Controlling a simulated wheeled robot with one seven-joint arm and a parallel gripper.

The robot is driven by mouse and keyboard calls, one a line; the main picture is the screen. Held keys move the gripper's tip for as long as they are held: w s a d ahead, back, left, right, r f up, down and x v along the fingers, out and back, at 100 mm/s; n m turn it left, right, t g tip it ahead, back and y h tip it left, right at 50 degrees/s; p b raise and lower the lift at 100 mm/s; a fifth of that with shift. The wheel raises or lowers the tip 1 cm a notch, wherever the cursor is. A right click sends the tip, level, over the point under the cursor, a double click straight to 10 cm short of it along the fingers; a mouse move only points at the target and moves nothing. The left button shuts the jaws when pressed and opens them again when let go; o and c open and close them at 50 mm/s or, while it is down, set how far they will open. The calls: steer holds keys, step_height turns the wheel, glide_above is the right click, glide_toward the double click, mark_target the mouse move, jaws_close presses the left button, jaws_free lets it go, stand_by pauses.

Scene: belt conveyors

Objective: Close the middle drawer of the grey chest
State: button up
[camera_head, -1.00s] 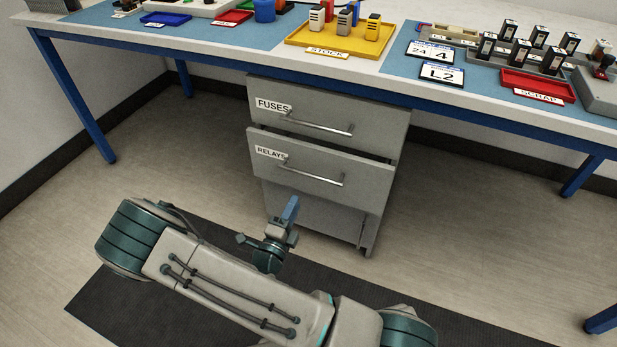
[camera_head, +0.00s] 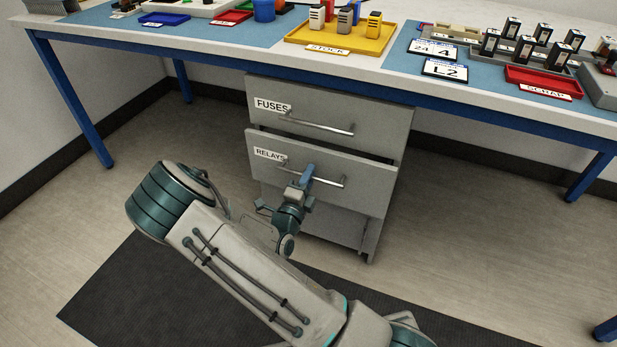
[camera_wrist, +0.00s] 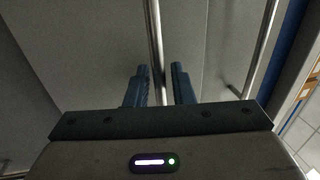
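The grey chest (camera_head: 385,125) stands under the workbench. Its middle drawer (camera_head: 362,195), labelled RELAYS, stands a little out from the chest front, with a dark gap above its face. Its bar handle (camera_head: 328,182) runs across the face. My gripper (camera_head: 308,171) is at this handle. In the wrist view my gripper (camera_wrist: 159,70) has its two blue fingers apart, and the middle drawer's handle (camera_wrist: 154,40) passes between them. I cannot tell whether a finger touches the bar.
The top drawer (camera_head: 370,120), labelled FUSES, looks shut above. Its handle (camera_wrist: 262,45) shows at the right in the wrist view. The workbench edge (camera_head: 450,100) overhangs the chest. A dark mat (camera_head: 110,300) lies on the floor, which is clear on both sides.

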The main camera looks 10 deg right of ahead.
jaws_close()
steer(key=x, duration=0.1)
steer(key=p+x, duration=0.2)
steer(key=x, duration=0.1)
steer(key=shift+f, duration=0.35)
steer(key=shift+o, duration=1.3)
jaws_free()
steer(key=shift+d, duration=0.2)
steer(key=shift+a, duration=0.1)
steer(key=shift+a, duration=0.15)
